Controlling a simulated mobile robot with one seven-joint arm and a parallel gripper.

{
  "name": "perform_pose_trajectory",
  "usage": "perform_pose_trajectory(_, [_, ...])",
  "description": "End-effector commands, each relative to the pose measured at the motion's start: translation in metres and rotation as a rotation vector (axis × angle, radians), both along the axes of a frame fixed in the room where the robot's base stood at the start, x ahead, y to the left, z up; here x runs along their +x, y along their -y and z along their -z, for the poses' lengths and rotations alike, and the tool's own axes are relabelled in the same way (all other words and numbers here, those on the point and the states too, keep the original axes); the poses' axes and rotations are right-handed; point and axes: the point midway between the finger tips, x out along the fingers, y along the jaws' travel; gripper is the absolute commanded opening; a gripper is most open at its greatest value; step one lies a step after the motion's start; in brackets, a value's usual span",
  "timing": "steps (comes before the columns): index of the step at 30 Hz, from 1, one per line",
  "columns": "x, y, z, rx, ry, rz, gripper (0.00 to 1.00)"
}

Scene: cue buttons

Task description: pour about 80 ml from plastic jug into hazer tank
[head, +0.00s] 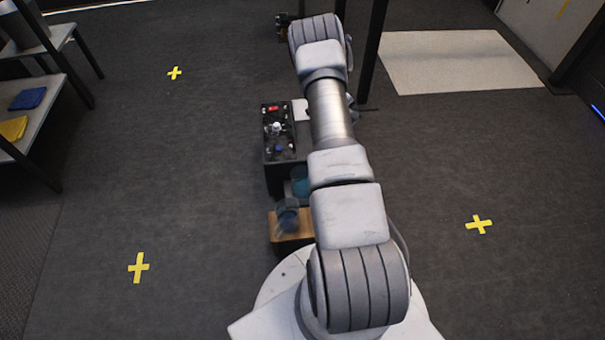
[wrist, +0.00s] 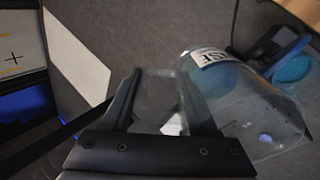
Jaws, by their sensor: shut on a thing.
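The plastic jug (wrist: 255,120) is clear, with a white printed label, and lies tilted across the right half of the wrist view. My gripper (wrist: 160,85) is shut on a clear part of the jug, probably its handle, between its two dark fingers. A dark device with a blue cap and a teal round part, which looks like the hazer tank (wrist: 294,68), is at the right edge, beyond the jug. In the head view the teal part (head: 300,187) shows beside my arm, which hides my gripper.
A black box with buttons (head: 284,130) stands left of my arm. A wooden block (head: 289,238) with a blurred blue object on it is nearer. A shelf with blue (head: 28,98) and yellow cloths is at left. The grey floor around is open, with yellow crosses.

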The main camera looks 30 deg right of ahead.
Motion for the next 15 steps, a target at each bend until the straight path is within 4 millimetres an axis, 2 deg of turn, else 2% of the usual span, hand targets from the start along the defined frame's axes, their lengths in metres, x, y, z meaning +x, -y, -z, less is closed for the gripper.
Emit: perform_pose_trajectory(15, [-0.001,0.015,0.031,0.217,0.015,0.004,0.0])
